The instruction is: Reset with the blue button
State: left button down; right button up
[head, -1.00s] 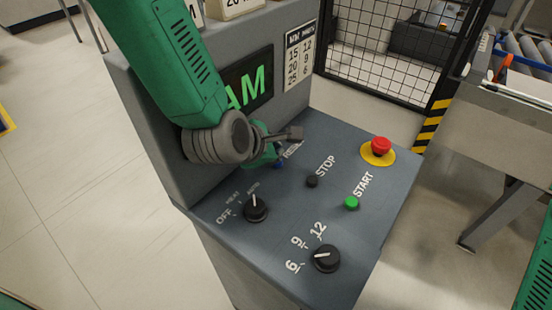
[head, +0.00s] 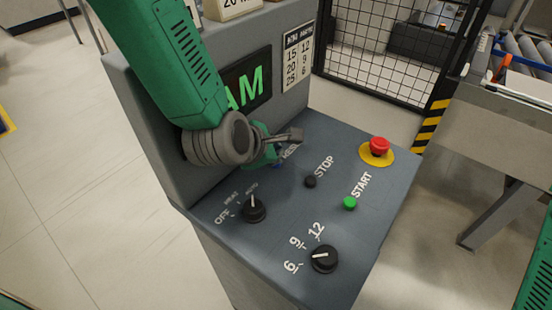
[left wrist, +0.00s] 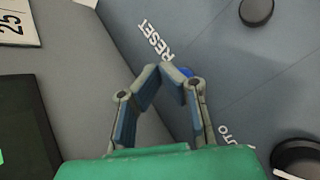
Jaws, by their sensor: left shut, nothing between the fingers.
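The blue button (left wrist: 187,71) sits beside the RESET label on the grey panel (head: 225,240). In the left wrist view it is partly hidden behind the tips of my left gripper (left wrist: 166,68). The fingers are shut with nothing between them, their tips meeting in front of the button; I cannot tell whether they touch it. In the head view my left gripper (head: 291,137) is over the back of the panel and covers most of the button and part of the RESET label. My right gripper is not in view.
Nearby on the panel are a black STOP button (head: 310,182), a green START button (head: 349,203), a red emergency stop (head: 379,146) and two black knobs (head: 253,208) (head: 324,259). An upright screen (head: 246,84) stands close behind my left gripper.

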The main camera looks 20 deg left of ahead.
pick_arm(q)
jog(key=shift+d+f, duration=0.2)
jog(key=shift+f, duration=0.15)
jog(key=shift+a, duration=0.1)
jog(key=shift+f+b, duration=0.5)
jog(key=shift+b, duration=0.1)
dwell(0.4)
jog(key=shift+r, duration=0.15)
dwell(0.3)
jog(key=shift+a+r+p, duration=0.1)
jog(key=shift+r+p, duration=0.7)
